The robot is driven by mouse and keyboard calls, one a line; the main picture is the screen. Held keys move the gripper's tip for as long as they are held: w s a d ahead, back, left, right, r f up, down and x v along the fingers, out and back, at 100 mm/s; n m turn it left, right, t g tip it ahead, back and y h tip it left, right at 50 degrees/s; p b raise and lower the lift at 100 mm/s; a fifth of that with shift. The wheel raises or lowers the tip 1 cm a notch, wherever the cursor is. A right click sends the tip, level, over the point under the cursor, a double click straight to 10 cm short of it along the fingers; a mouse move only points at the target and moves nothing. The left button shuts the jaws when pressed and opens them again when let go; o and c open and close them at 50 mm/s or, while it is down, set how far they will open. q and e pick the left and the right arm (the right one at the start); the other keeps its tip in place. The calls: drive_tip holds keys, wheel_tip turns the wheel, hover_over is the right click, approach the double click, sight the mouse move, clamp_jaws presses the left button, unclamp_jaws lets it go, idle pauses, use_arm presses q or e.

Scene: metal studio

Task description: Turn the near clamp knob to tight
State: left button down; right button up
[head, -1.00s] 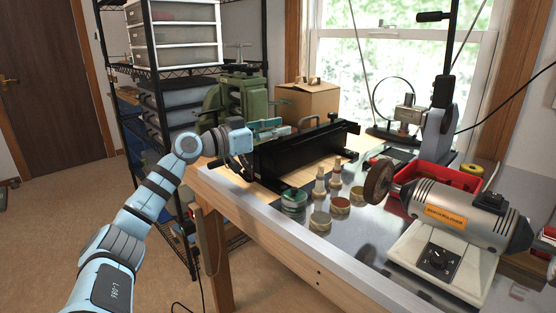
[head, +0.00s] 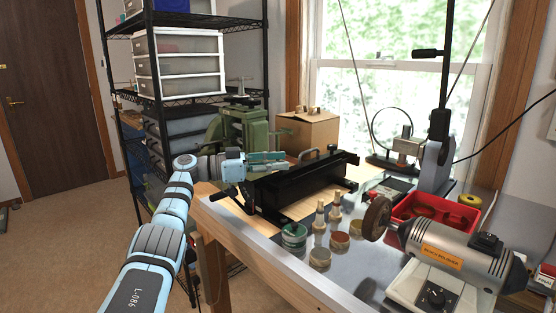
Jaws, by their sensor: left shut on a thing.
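A long black sheet-metal clamp device (head: 300,185) stands on the workbench, its near end towards the left. My left gripper (head: 250,168) is at that near end, with its light blue wrist level and reaching in from the left. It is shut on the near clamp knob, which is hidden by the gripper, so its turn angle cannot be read. A curved handle (head: 309,154) stands up at the back of the device. My right gripper is not in view.
Several small cans and bottles, including a green can (head: 293,237), stand in front of the device. A bench grinder (head: 440,245) and a red bin (head: 465,217) are at the right. A green machine (head: 240,128) and a cardboard box (head: 308,131) are behind.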

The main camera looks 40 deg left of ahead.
use_arm(q)
drive_tip(key=shift+f, duration=0.3)
idle(0.5)
drive_tip(key=c, duration=1.3)
unclamp_jaws()
drive_tip(key=shift+c, duration=0.2)
drive_tip(key=shift+r, duration=0.1)
drive_tip(key=shift+s+a, duration=0.15)
drive_tip(key=shift+s, duration=0.05)
drive_tip(key=v, duration=0.7)
drive_tip(key=shift+a, duration=0.15)
